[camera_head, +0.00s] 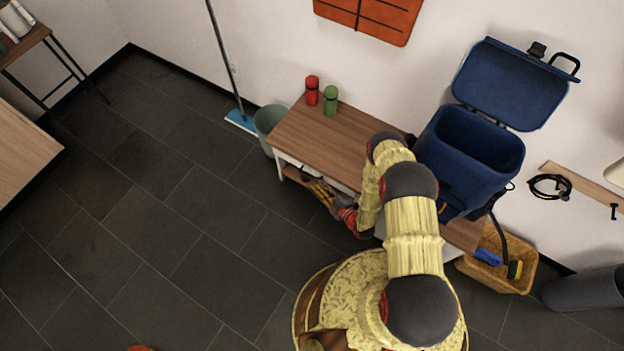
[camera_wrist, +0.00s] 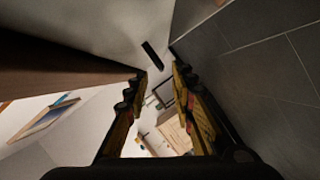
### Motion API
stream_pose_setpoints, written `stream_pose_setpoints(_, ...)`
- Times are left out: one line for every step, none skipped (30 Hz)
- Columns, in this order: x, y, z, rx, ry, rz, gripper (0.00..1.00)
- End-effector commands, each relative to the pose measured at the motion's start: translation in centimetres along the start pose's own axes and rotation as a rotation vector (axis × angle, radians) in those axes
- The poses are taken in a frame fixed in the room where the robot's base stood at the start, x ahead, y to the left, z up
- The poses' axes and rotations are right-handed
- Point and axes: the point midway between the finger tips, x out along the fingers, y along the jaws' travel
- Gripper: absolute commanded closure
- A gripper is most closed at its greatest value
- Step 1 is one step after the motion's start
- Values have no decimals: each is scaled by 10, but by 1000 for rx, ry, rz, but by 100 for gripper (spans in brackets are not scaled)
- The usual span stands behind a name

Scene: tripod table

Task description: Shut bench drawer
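The bench (camera_head: 325,140) has a brown wooden top and a pale front, and stands against the wall in the head view. A pale grey-white part (camera_head: 452,254) shows low at its right end, mostly behind my arm; I cannot tell whether it is the drawer. My gripper (camera_head: 318,188) is beside the bench's front, below the top. In the wrist view its fingers (camera_wrist: 161,82) are apart with nothing between them. A pale surface (camera_wrist: 110,28) with a dark bar (camera_wrist: 152,55) lies beyond the fingertips; I cannot tell if the bar is a handle.
The tiled floor (camera_head: 150,200) at left is clear.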

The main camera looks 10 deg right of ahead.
Motion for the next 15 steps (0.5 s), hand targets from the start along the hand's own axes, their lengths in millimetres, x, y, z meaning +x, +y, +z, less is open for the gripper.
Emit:
stream_pose_setpoints(-11, 1, 1, 4, -4, 1, 75)
stream_pose_setpoints(-16, 1, 1, 2, -4, 1, 75)
stream_pose_setpoints(-22, 1, 1, 3, -4, 2, 75)
stream_pose_setpoints(-26, 1, 1, 2, -3, 1, 75)
stream_pose_setpoints(-30, 1, 2, 2, -4, 1, 75)
stream_pose_setpoints(-34, 0, 1, 1, -3, 1, 75)
stream_pose_setpoints(-37, 0, 1, 1, -2, 0, 75)
stream_pose_setpoints(-39, 0, 1, 1, -2, 1, 75)
stream_pose_setpoints(-42, 1, 1, 1, -2, 1, 75)
stream_pose_setpoints(-44, 1, 1, 1, -2, 1, 75)
stream_pose_setpoints(-45, 0, 0, 1, -1, 1, 75)
stream_pose_setpoints(-46, 0, 0, 0, 0, 1, 75)
stream_pose_setpoints(-46, 0, 0, 0, 0, 1, 75)
stream_pose_setpoints(-47, 0, 0, 0, 0, 1, 75)
stream_pose_setpoints(-47, 0, 0, 0, 1, 1, 75)
